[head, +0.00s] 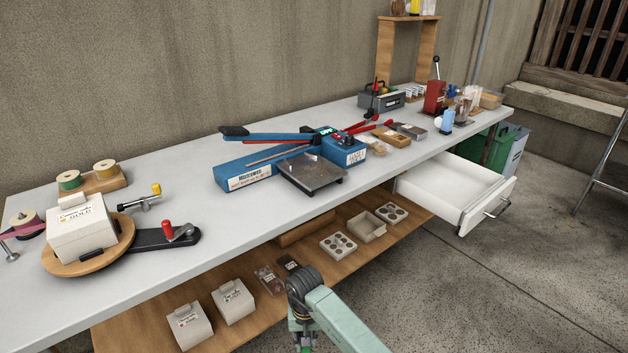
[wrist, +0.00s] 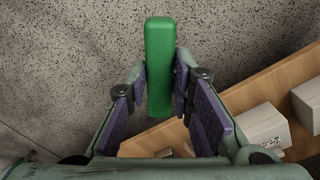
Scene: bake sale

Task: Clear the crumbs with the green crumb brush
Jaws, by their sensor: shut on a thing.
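A green block-like thing, which I take to be the handle of the green crumb brush (wrist: 160,38), stands out between the fingers in the wrist view. My gripper (wrist: 161,78) is shut on it, with a purple-padded finger on each side. No bristles show. In the head view my arm hangs at the bottom edge, in front of the table, and my gripper is mostly hidden there. I cannot make out any crumbs on the long grey table (head: 225,225) at this distance.
A wooden lower shelf (head: 260,308) with white boxes (head: 233,301) is beside my arm; it also shows in the wrist view (wrist: 190,130). An open white drawer (head: 460,190) juts out at right. A blue press (head: 345,150) and a cake-box turntable (head: 90,262) stand on the table.

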